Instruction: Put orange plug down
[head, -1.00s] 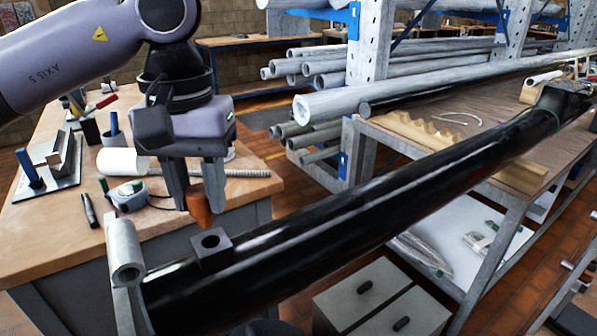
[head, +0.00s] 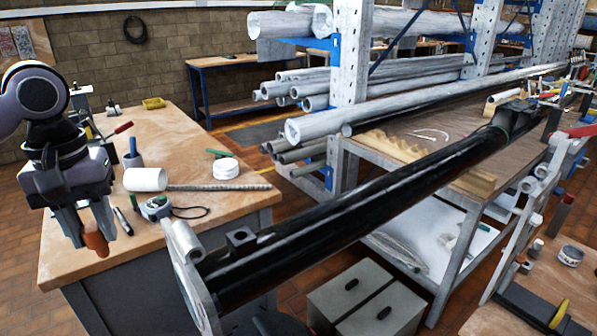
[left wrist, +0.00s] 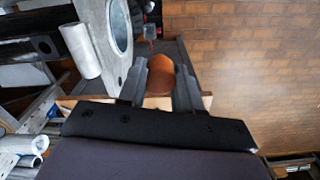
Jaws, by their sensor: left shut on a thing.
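The orange plug (head: 95,240) is between the fingers of my left gripper (head: 88,228), which is shut on it. The plug hangs below the fingertips, over the left front edge of the wooden workbench (head: 185,222). In the left wrist view the plug (left wrist: 160,76) sits between the two dark fingers (left wrist: 160,85). The black mast tube (head: 350,195) lies to the right, well apart from the plug. A small black block with a hole (head: 241,240) sits on its near end. My right gripper does not show.
On the bench are a white cylinder with a threaded rod (head: 146,179), a tape measure (head: 155,207), a black marker (head: 123,221) and a white round tub (head: 225,168). A grey flange plate (head: 192,275) stands at the tube's near end. Grey boxes (head: 365,297) stand below the tube.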

